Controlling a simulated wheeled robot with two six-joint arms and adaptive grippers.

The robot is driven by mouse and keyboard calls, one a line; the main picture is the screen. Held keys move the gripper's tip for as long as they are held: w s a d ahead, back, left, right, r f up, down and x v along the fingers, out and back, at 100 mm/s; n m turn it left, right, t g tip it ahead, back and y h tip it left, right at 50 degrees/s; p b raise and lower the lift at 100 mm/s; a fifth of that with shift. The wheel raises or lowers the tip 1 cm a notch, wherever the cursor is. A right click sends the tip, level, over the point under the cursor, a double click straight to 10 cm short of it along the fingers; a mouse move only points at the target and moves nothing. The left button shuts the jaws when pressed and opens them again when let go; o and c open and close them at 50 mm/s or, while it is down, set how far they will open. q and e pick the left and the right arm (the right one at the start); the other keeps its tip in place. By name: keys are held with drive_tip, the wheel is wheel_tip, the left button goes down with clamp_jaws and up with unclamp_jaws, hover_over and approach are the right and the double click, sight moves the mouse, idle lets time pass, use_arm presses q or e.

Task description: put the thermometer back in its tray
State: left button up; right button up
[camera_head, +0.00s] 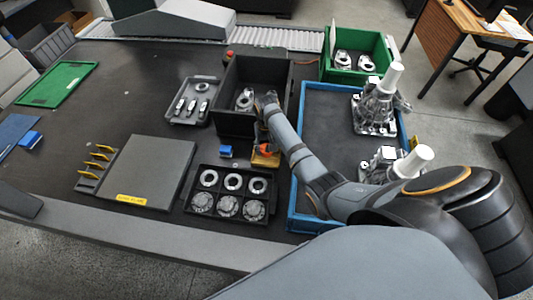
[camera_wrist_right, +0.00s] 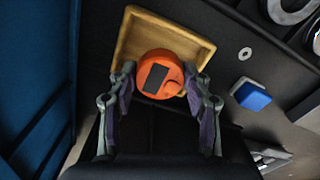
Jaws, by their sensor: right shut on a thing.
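The thermometer is a round orange body with a dark display, seen in the right wrist view (camera_wrist_right: 160,75). In the head view only a bit of its orange (camera_head: 266,148) shows beside my forearm. Its tray is a shallow wooden one (camera_wrist_right: 133,38), which also shows in the head view (camera_head: 262,161), between the black parts tray and the blue-rimmed tray. My right gripper (camera_wrist_right: 161,78) is shut on the thermometer, one finger on each side. The thermometer overlaps the tray's near part; whether it touches the tray floor I cannot tell. My left gripper is not in view.
A blue block (camera_head: 225,152) lies left of the wooden tray. A black tray of ring parts (camera_head: 190,185) is in front, a black bin (camera_head: 228,80) behind. The blue-rimmed tray (camera_head: 294,190) with metal castings stands right. A dark flat plate (camera_head: 150,165) lies left.

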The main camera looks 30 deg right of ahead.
sight(266, 149)
drive_tip(key=shift+f, duration=1.8)
drive_tip(key=shift+f, duration=0.15)
drive_tip(key=o, duration=1)
wheel_tip(266, 149, up, 12)
drive_tip(key=shift+r, duration=0.2)
drive_tip(key=shift+a, duration=0.1)
